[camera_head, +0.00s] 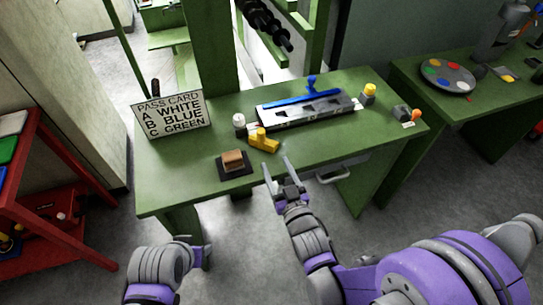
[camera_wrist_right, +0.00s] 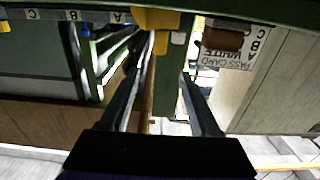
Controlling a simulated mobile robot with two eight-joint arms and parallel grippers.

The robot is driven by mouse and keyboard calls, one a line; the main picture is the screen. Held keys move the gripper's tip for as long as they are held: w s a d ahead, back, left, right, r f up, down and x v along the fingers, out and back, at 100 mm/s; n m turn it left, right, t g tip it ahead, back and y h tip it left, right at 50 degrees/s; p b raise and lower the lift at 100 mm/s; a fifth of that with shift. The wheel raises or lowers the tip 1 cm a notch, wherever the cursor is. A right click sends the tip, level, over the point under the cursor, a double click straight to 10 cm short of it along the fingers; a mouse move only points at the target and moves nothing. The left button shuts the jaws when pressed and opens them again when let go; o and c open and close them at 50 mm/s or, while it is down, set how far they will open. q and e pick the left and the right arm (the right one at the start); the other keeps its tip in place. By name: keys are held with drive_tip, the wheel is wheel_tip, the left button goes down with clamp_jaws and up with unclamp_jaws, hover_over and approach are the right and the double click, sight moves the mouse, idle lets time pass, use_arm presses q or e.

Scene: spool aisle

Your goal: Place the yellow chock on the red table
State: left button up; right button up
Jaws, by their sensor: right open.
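The yellow chock (camera_head: 264,140) lies on the green workbench (camera_head: 190,176), near its front edge. It also shows at the top of the right wrist view (camera_wrist_right: 156,18). My right gripper (camera_head: 277,163) is open and empty, just in front of the chock and apart from it; its two fingers also show in the right wrist view (camera_wrist_right: 168,55). The red table (camera_head: 60,190) stands at the far left, with coloured panels along its top. My left arm comes in at the bottom left; its gripper (camera_head: 200,254) is mostly hidden, and its jaws cannot be made out.
A brown block on a dark pad (camera_head: 233,161), a white-capped jar (camera_head: 239,121), a pass card sign (camera_head: 170,114) and a metal fixture with a blue bar (camera_head: 306,106) surround the chock. Grey floor lies open between the workbench and the red table.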

drive_tip(key=s+d+f+m+g+h, duration=0.1)
drive_tip(key=s+d+f+g+h, duration=0.15)
drive_tip(key=d, duration=0.25)
drive_tip(key=s+d+f+m+g+h, duration=0.1)
drive_tip(key=s+d+g+h, duration=0.1)
drive_tip(key=s+d+g, duration=0.3)
drive_tip(key=s+d+f+m+g+h, duration=0.1)
drive_tip(key=s+d+g, duration=0.3)
drive_tip(key=s, duration=0.8)
drive_tip(key=shift+d+f+m+g, duration=0.3)
drive_tip(key=shift+d+f+g, duration=0.1)
drive_tip(key=shift+d, duration=0.25)
